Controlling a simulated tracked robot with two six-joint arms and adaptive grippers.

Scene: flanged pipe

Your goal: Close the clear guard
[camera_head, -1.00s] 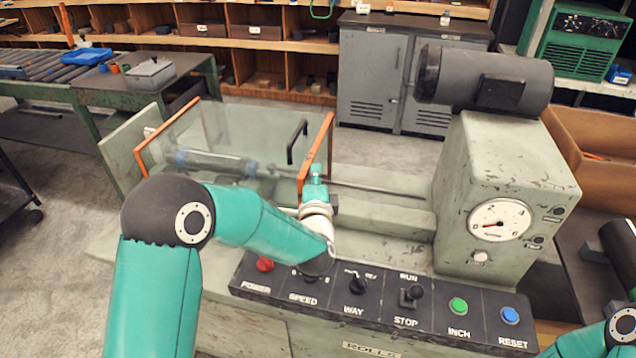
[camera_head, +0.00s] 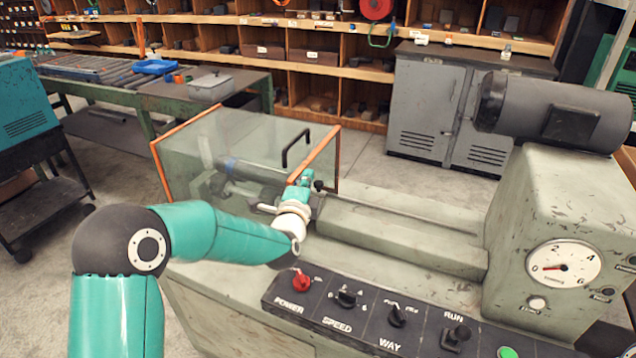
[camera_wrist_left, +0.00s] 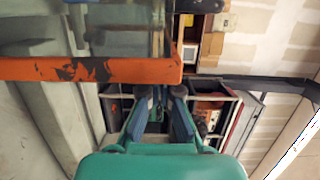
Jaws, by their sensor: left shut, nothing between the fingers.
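The clear guard (camera_head: 245,135) is a see-through box with orange edges over the left part of the grey-green machine. Its black handle (camera_head: 296,146) is at the upper right. My left gripper (camera_head: 306,179) is at the lower part of its right orange edge (camera_head: 322,160). My left gripper (camera_wrist_left: 163,92) is shut and empty in the left wrist view, fingers pointing at the orange edge (camera_wrist_left: 95,69) that crosses the upper left. Whether they touch is unclear. My right gripper is out of view.
The control panel (camera_head: 375,318) with its knobs and red power button (camera_head: 301,282) lies in front of the arm. The headstock (camera_head: 560,215) with a dial stands at the right. The machine bed (camera_head: 405,235) between guard and headstock is clear.

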